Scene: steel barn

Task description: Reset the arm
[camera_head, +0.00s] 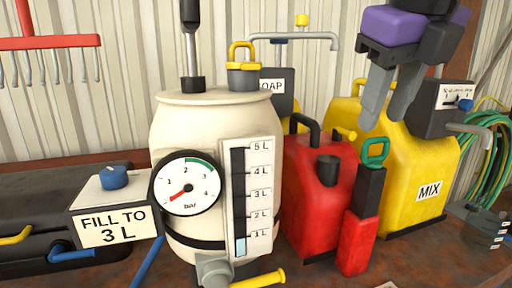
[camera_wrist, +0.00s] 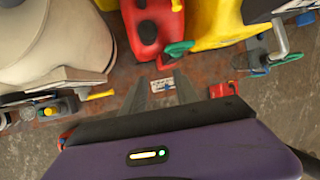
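My gripper (camera_head: 388,118) is at the upper right of the head view, with a purple body and two grey fingers pointing down. It is in front of the upper part of a yellow can (camera_head: 398,172) marked MIX. In the wrist view my gripper (camera_wrist: 161,80) shows two grey fingers apart, with the bench and a small white label visible between them. Nothing is held. The rest of my arm is mostly out of the picture.
A cream tank (camera_head: 207,130) with a pressure dial and level scale stands left of centre. A red can (camera_head: 312,190) and a red tool with a green handle (camera_head: 362,225) stand close below my gripper. Coiled hoses (camera_head: 490,150) hang at right.

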